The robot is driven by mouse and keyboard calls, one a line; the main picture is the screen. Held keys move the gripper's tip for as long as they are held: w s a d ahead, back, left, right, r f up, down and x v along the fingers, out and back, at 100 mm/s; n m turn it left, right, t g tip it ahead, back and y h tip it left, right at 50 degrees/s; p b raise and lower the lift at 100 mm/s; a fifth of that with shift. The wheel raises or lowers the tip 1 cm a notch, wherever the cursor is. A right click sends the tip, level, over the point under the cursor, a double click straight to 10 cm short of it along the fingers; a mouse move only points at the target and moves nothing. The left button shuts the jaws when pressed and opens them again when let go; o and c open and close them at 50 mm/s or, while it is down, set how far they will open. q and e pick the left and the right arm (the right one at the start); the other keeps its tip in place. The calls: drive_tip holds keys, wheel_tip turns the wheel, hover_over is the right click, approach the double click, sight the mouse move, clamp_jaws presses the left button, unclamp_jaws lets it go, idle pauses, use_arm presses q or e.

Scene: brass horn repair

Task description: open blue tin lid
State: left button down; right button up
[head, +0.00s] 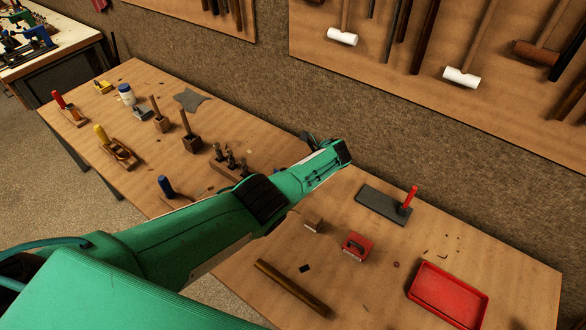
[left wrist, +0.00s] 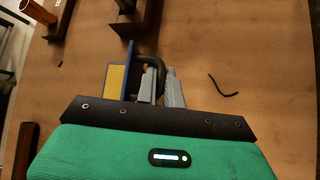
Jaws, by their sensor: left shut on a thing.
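In the left wrist view, my left gripper (left wrist: 160,88) has its grey fingers close together, with a dark curved handle-like piece (left wrist: 152,62) at them. Directly left of the fingers stands a blue panel with a yellow face (left wrist: 115,82), which looks like part of the blue tin and its lid. I cannot tell how far the lid is open. The wrist housing hides the lower part. In the head view my green left arm reaches across the bench, and its gripper and the tin are hidden behind it. My right gripper is in neither view.
The bench (head: 520,270) holds a red tray (head: 448,296), a grey slab (head: 383,207) with a red-handled tool, a red box (head: 357,247), a small wooden block (head: 313,222) and a brown bar (head: 292,287). Several hand tools stand at the left. Tool boards hang behind.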

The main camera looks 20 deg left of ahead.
use_arm(q)
drive_tip(key=shift+f, duration=0.15)
drive_tip(key=c, duration=1.8)
unclamp_jaws()
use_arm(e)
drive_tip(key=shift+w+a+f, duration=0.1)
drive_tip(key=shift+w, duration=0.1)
use_arm(q)
drive_tip(key=shift+d, duration=0.1)
drive_tip(key=v, duration=1.3)
drive_tip(key=shift+w+d+r+b, duration=0.25)
drive_tip(key=shift+d+b, duration=0.1)
drive_tip(key=shift+b, duration=0.1)
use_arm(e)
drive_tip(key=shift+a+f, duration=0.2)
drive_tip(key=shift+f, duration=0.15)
use_arm(q)
drive_tip(key=shift+f, duration=0.1)
